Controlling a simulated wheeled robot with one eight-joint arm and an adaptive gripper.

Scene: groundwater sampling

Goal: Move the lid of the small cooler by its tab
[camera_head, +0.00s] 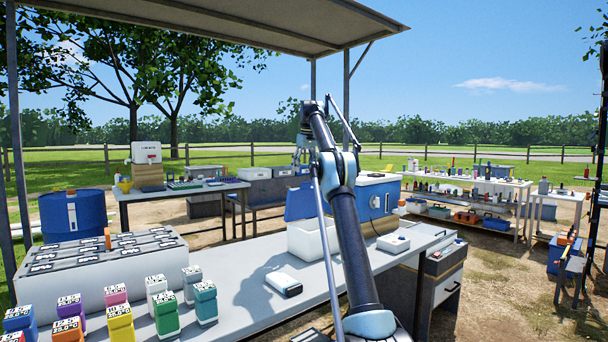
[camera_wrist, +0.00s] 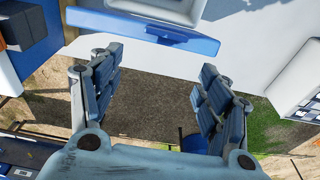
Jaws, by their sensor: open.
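The small cooler (camera_head: 308,240) is a white box on the near table. Its blue lid (camera_head: 299,204) stands raised along the far side of the box in the head view. In the wrist view the lid (camera_wrist: 110,21) shows edge-on as a blue bar near the top, with a darker blue strip, perhaps the tab (camera_wrist: 166,37), on its edge. My gripper (camera_wrist: 160,86) is open and empty, its two fingers spread below the lid in that picture. The lid is not between the fingers. In the head view my gripper is small, above and behind the lid.
A larger blue cooler (camera_head: 375,196) stands just right, behind my arm. A white case (camera_head: 284,283) and a small white box (camera_head: 393,243) lie on the near table (camera_head: 250,318). Several coloured bottles and a white rack (camera_head: 70,282) stand at the left.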

